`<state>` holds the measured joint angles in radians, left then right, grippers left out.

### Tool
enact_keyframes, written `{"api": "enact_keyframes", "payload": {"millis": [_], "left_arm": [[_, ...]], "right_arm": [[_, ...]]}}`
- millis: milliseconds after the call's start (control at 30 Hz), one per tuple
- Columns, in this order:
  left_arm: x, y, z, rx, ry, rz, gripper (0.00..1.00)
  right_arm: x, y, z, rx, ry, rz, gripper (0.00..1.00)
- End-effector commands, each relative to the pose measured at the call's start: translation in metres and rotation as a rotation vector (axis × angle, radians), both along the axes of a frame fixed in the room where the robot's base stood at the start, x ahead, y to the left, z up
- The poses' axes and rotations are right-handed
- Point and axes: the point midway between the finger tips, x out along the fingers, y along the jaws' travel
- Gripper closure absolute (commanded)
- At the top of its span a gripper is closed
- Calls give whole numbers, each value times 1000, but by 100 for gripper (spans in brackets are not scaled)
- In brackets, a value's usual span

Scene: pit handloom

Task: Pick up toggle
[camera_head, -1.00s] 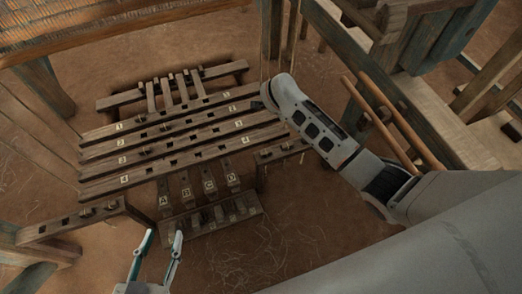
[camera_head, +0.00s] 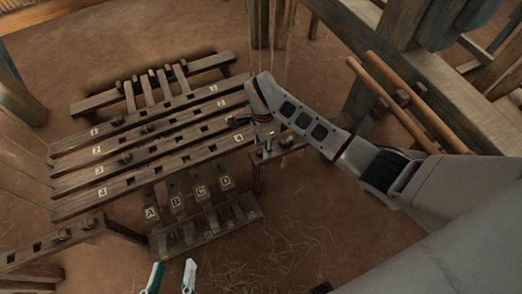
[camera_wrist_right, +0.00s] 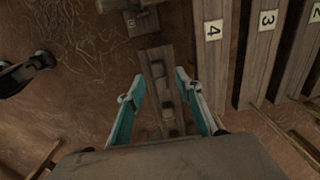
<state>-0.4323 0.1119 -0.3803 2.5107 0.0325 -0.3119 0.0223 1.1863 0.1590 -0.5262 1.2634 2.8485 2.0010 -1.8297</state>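Small dark wooden blocks, which look like toggles, sit on a short wooden rail (camera_wrist_right: 148,56) in the right wrist view. My left gripper (camera_head: 172,277) is open and empty at the bottom edge.
Numbered slotted bars (camera_head: 150,150) lie beside the right gripper. A lettered rack (camera_head: 207,226) stands in front of them, and another bench (camera_head: 63,236) with small blocks is at left. Wooden loom posts (camera_head: 385,35) stand at the right.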

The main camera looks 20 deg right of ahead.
Motion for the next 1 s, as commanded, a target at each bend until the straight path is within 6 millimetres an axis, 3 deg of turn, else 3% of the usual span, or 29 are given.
{"api": "enact_keyframes", "payload": {"millis": [33, 67, 300, 333, 467, 800, 1000], "left_arm": [[-4, -4, -7, -30, 21, 8, 62], [-5, -6, -7, -45, 23, 12, 62], [-4, -9, -2, -70, 18, 19, 62], [-4, -9, -2, -69, 18, 18, 62], [-4, -9, -2, -69, 18, 18, 62], [-3, -9, -1, -66, 15, 18, 62], [6, 1, 12, 14, -28, -2, 62]], "right_arm": [[-6, -1, -17, -2, 14, -1, 65], [-5, -1, -19, -1, 12, -2, 65], [0, -1, -14, -1, -2, -2, 65], [0, -1, -14, -1, -2, -2, 68], [0, -1, -14, -1, -1, -2, 100], [0, -1, -13, -1, 0, -2, 100], [4, 0, 18, 0, -12, -1, 100]]}}
